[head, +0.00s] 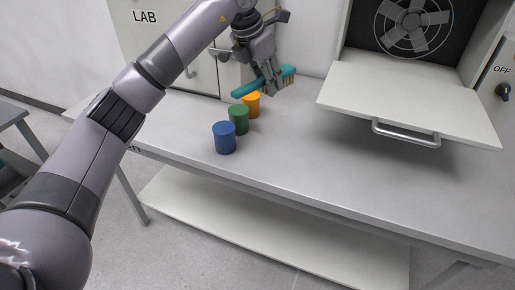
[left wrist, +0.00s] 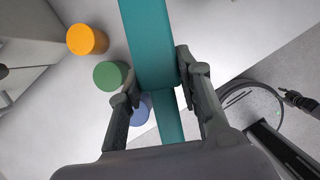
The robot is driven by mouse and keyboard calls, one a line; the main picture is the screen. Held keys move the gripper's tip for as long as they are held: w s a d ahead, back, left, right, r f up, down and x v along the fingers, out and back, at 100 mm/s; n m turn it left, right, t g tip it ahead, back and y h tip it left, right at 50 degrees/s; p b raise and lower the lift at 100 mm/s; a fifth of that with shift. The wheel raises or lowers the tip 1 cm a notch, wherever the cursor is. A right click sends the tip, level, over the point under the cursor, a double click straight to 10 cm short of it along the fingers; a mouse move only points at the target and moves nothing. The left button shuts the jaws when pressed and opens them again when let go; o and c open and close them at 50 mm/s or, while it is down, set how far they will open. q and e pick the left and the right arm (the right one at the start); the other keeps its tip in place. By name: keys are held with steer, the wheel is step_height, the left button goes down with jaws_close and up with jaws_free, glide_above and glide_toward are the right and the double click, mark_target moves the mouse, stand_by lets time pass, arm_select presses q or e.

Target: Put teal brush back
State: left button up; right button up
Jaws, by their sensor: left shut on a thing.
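The teal brush (head: 250,88) is held in my left gripper (head: 272,84), above the back part of the grey bench (head: 300,150). My right gripper is in neither view. No holder for the brush can be made out.
An orange cylinder (head: 252,105), a green cylinder (head: 239,120) and a blue cylinder (head: 224,138) stand on the bench below the brush. At right is a furnace with an open door (head: 410,100), its handle (head: 405,133) and a fan (head: 413,25). The bench middle is clear.

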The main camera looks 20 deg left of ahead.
arm_select(q)
step_height(320, 180, down, 14)
steer(key=shift+w+d+f+p, duration=0.1)
steer(key=shift+d+p, duration=0.05)
steer(key=shift+p, duration=0.55)
step_height(320, 180, down, 4)
steer(key=shift+f+p, duration=0.2)
steer(key=shift+p, duration=0.1)
steer(key=shift+f, duration=0.35)
steer(key=shift+f, duration=0.2)
steer(key=o, duration=1.2)
